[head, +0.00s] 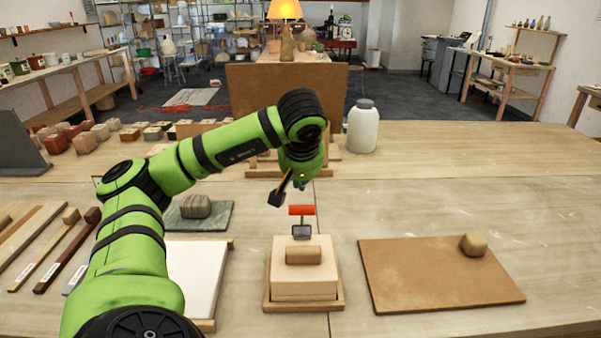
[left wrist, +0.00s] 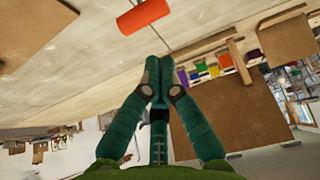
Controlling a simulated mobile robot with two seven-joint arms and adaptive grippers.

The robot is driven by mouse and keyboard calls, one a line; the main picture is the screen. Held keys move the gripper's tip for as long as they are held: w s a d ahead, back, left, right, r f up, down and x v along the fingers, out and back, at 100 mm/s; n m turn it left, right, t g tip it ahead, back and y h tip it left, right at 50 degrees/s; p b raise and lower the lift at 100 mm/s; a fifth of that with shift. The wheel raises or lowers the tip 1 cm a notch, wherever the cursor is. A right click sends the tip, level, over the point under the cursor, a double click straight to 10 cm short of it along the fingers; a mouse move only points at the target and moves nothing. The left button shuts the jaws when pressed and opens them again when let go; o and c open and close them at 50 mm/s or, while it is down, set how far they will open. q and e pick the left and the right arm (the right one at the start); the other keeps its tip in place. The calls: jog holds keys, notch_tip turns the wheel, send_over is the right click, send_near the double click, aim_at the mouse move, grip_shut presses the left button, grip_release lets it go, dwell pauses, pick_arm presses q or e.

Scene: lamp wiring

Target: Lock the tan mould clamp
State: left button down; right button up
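My right gripper is not in view.
A white slab (head: 198,275) lies left of the mould, behind it a grey lump (head: 195,206) on a green board. A brown board (head: 430,280) with a tan lump (head: 473,244) lies right. A white jar (head: 363,128) stands behind. Table between mould and brown board is clear.

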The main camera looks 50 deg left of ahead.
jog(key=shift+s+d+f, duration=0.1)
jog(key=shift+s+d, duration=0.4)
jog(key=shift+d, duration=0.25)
